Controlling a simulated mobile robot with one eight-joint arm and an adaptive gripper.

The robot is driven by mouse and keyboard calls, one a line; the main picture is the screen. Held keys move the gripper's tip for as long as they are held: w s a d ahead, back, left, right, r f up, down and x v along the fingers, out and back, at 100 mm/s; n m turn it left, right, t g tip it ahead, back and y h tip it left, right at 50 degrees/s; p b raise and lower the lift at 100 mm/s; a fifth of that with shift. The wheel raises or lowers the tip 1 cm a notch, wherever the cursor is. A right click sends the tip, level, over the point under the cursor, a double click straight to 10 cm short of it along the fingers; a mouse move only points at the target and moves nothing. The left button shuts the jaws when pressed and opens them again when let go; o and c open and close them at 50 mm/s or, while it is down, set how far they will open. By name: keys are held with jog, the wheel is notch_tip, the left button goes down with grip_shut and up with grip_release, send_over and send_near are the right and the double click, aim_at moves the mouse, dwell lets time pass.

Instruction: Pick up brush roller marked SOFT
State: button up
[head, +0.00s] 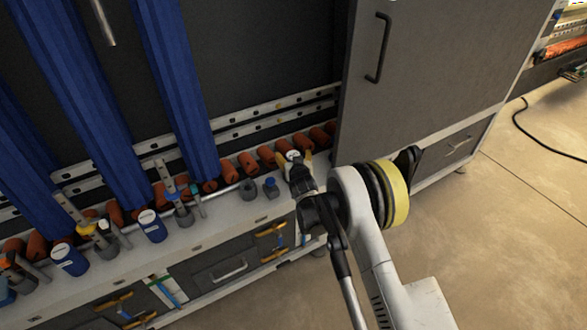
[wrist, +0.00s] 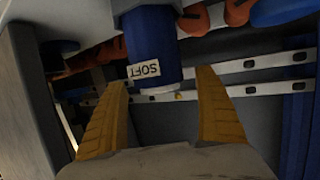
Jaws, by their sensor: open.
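The brush roller marked SOFT (wrist: 150,42) is a blue cylinder with a white label in the wrist view. Its label appears upside down. My gripper (wrist: 162,80) has its two yellow fingers spread wide, with the roller's near end in or just beyond the gap. I see no clear contact. In the head view my gripper (head: 294,158) is at the right part of the white ledge, beside the grey door. I cannot make out the SOFT roller there; the gripper and arm may hide it.
Two blue cylinders with white labels, one near (head: 152,227) and one farther left (head: 70,260), stand on the white ledge (head: 215,222); their text is unreadable. Orange rollers (head: 247,164) line the back. The grey door (head: 425,75) is close right of my gripper. Tall blue brushes (head: 177,85) hang left.

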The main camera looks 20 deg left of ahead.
jog(key=c, duration=1.5)
